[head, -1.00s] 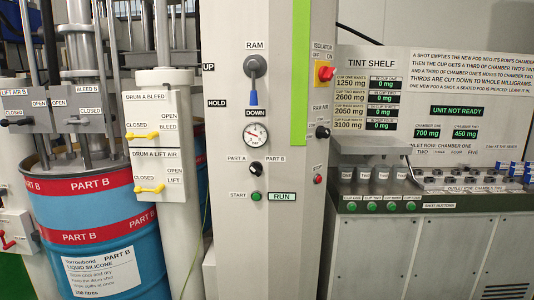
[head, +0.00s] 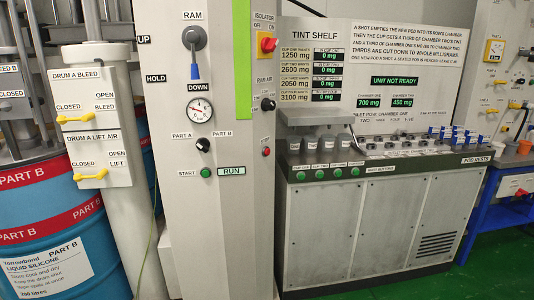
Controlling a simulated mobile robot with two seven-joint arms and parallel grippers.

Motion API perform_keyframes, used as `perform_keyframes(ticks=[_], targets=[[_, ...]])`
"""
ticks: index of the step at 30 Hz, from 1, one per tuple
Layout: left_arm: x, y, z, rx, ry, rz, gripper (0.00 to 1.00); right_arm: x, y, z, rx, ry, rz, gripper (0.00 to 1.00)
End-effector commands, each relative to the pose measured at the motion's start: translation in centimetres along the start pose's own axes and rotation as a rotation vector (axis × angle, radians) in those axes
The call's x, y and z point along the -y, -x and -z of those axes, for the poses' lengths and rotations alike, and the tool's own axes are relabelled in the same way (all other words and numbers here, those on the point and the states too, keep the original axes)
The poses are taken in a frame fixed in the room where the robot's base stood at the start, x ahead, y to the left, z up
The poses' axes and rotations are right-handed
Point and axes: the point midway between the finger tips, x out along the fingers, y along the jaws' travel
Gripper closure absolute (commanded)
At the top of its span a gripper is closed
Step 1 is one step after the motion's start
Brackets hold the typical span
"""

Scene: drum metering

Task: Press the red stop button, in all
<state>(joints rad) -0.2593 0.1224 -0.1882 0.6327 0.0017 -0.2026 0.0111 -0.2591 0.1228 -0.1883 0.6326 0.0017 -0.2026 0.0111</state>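A small round red button (head: 266,151) sits on the right-hand side face of the grey control column (head: 205,262), low down below the ram air knob (head: 267,104). The label by it is too small to read. A green start button (head: 205,173) is on the column's front face, beside a lit green RUN sign (head: 231,171). Neither of my grippers shows in the head view, and nothing is seen touching the red button.
A red and yellow isolator switch (head: 268,44) is higher on the same side face. The tint shelf cabinet (head: 330,230) with cups and green buttons stands to the right. A blue drum (head: 50,235) and white panels stand left. Green floor (head: 490,265) is clear at lower right.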

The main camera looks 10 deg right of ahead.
Motion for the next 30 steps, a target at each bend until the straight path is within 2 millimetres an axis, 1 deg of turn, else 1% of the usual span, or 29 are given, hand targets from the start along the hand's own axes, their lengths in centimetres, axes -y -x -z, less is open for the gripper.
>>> perform_keyframes(ticks=[1,9,11,12,30], targets=[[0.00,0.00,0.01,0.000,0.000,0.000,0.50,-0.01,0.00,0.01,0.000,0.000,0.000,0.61],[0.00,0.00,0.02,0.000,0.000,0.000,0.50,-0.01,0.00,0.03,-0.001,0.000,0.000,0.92],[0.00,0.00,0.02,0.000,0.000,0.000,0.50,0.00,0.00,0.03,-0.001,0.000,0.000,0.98],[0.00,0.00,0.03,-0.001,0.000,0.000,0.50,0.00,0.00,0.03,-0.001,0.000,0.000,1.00],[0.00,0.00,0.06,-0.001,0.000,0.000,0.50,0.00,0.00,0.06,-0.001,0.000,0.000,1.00]])
